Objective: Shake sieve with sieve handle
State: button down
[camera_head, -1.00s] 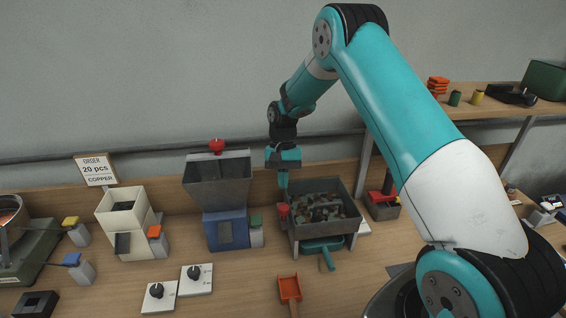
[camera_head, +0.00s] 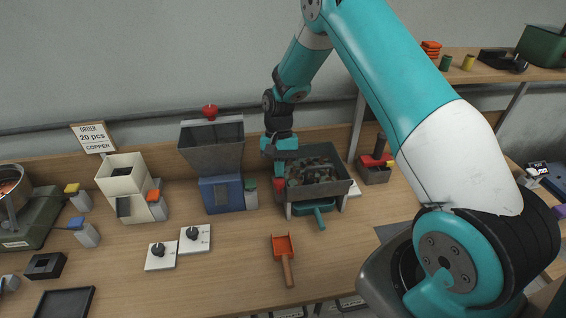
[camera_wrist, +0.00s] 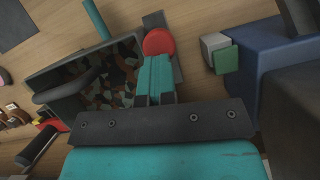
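The sieve (camera_head: 344,187) is a dark grey open tray holding brown, green and grey pieces, on a stand on the bench. It also shows in the wrist view (camera_wrist: 63,72). A red round knob, the sieve handle (camera_head: 280,184), sits at its left front corner. My gripper (camera_head: 279,173) points down at this knob from above. In the wrist view, my gripper's teal fingers (camera_wrist: 156,72) lie close together and their tips meet or overlap the red knob (camera_wrist: 158,42). I cannot tell whether they grip it. A teal handle (camera_head: 320,219) sticks out below the sieve.
A hopper (camera_head: 212,148) on a blue base (camera_head: 221,195) stands close left of the sieve. A dark box with red parts (camera_head: 374,174) is to the right. An orange scoop (camera_head: 285,262) lies in front, and two dial plates (camera_head: 195,239) lie front left. Bare bench lies between them.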

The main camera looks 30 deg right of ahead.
jog(key=shift+s+a+f, duration=0.1)
jog(key=shift+s+a, duration=0.45)
jog(key=shift+s, duration=0.05)
jog(key=shift+d, duration=0.1)
